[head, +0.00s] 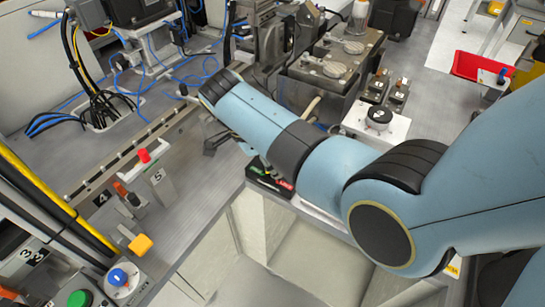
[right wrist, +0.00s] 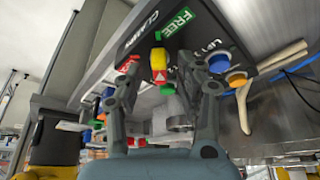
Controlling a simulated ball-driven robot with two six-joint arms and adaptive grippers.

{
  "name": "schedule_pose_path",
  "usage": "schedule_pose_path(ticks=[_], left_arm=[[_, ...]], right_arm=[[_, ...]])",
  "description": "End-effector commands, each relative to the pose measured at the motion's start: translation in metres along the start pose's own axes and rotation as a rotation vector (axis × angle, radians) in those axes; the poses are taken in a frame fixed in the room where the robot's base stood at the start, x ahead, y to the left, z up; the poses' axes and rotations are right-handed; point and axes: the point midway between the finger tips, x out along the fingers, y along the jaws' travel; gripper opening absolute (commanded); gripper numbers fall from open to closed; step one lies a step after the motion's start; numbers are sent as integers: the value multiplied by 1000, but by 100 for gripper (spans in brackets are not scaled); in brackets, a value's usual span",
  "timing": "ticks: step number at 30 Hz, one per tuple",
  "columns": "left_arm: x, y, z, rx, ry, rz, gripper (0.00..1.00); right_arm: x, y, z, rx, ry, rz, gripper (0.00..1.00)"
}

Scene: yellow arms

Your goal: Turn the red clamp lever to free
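My right gripper (right wrist: 165,75) is open, its two fingers well apart in the right wrist view. A small red and yellow piece (right wrist: 159,66) shows between the fingertips, with a gap on each side; I cannot tell whether it is the clamp lever. Above it is a dark panel with a green FREE label (right wrist: 180,21) and a CLAMP label (right wrist: 142,31). In the head view, my blue right arm hides most of the gripper; a dark finger (head: 216,143) shows past the arm's end. A black plate with green and red labels (head: 266,180) lies just below the arm. My left gripper is out of view.
In the head view, a red-topped post (head: 144,155) and an orange-handled part (head: 127,194) stand left of the gripper. Metal fixtures (head: 330,68) stand behind my arm. In the wrist view, a blue knob (right wrist: 219,62) is close to the right finger. Pale handles (right wrist: 275,60) stick out farther right.

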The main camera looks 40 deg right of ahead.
Motion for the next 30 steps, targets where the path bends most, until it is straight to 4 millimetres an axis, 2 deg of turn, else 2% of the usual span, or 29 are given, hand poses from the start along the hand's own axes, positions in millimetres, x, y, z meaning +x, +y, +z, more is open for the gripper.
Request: schedule_pose_path(ticks=[5, 12, 18, 30], left_arm=[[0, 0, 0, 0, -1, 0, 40], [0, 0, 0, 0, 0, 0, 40], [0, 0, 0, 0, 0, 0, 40], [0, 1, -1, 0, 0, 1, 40]], right_arm=[[-16, -1, -6, 2, -1, -3, 37], [-62, -1, -25, 2, -3, -4, 37], [-87, 0, -35, 1, -2, -1, 37], [-92, 0, -38, 0, 0, 1, 37]])
